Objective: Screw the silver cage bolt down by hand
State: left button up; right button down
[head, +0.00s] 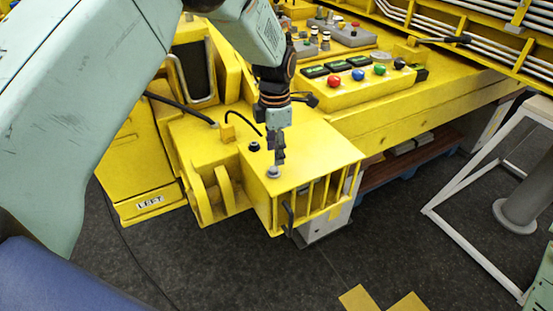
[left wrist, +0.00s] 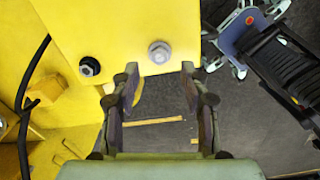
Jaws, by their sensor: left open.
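The silver cage bolt (head: 273,171) stands on the flat top of the yellow cage (head: 312,160). In the left wrist view the silver bolt (left wrist: 159,52) shows its round head just beyond the fingertips, roughly centred between them. My left gripper (head: 279,158) points down close above the bolt. In the left wrist view my left gripper (left wrist: 160,76) is open, with nothing between its fingers. Whether a finger touches the bolt I cannot tell. My right gripper is in neither view.
A black bolt (head: 254,147) sits on the same yellow top, also seen in the left wrist view (left wrist: 89,67). A black cable (head: 180,108) runs nearby. A control box with coloured buttons (head: 358,75) stands behind. A white frame (head: 470,190) stands right. Dark floor lies in front.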

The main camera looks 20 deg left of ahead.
aim_at(276, 168)
pick_arm(q)
notch_tip(276, 168, down, 4)
jog(key=shift+d+f, duration=0.15)
jog(key=shift+f, duration=0.4)
jog(key=shift+s+r, duration=0.1)
jog(key=shift+a, duration=0.2)
jog(key=shift+c, duration=0.7)
jog(key=shift+w+d, duration=0.15)
jog(key=shift+w, duration=0.05)
jog(key=c, duration=0.4)
grip_shut()
